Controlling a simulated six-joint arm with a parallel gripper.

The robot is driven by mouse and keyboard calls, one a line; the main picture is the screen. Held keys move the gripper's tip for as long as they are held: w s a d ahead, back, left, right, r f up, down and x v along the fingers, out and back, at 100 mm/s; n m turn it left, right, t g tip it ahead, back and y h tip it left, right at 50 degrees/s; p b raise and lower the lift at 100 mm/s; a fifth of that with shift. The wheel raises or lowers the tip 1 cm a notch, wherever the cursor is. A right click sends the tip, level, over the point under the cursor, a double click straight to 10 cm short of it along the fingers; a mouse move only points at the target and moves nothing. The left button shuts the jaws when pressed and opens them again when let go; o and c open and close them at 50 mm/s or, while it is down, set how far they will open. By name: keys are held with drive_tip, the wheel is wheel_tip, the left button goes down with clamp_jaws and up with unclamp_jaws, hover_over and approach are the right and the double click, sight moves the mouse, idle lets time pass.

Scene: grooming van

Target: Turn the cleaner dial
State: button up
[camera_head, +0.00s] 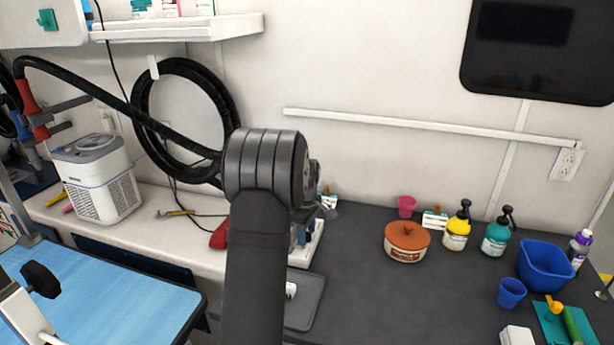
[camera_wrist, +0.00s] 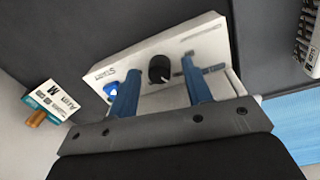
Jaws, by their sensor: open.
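The cleaner is a white box (camera_wrist: 212,45) with printed lettering, a blue knob or button (camera_wrist: 111,88) and a round black dial (camera_wrist: 159,69) on its face. My gripper (camera_wrist: 158,70) is open in the wrist view, its two blue fingers reaching over the face with the dial between their tips. A gap shows on each side of the dial; whether the tips touch the face I cannot tell. In the head view my arm covers most of the cleaner, and only its white right edge (camera_head: 311,246) shows; the dial is hidden there.
A small labelled box (camera_wrist: 52,103) lies left of the cleaner in the wrist view. On the dark counter (camera_head: 370,285), a brown-lidded pot (camera_head: 407,243), yellow bottle (camera_head: 457,230), teal bottle (camera_head: 495,238) and blue basin (camera_head: 545,266) stand to the right. A blue-topped table (camera_head: 95,295) is at left.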

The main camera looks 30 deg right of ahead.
drive_tip(key=n, duration=0.3)
drive_tip(key=shift+n, duration=0.4)
wheel_tip(320, 180, up, 19)
drive_tip(key=m, duration=1.9)
drive_tip(key=shift+w+m, duration=0.2)
drive_tip(key=shift+m, duration=0.2)
drive_tip(key=shift+d, duration=0.1)
drive_tip(key=c, duration=0.3)
drive_tip(key=s+a+f+n+t+h, duration=0.1)
drive_tip(key=s+a+f+t+h, duration=0.1)
drive_tip(key=s+a+f+t, duration=0.3)
drive_tip(key=g, duration=0.2)
approach(307, 233)
drive_tip(key=x, duration=0.8)
drive_tip(key=shift+s+f, duration=0.2)
drive_tip(key=shift+f, duration=0.15)
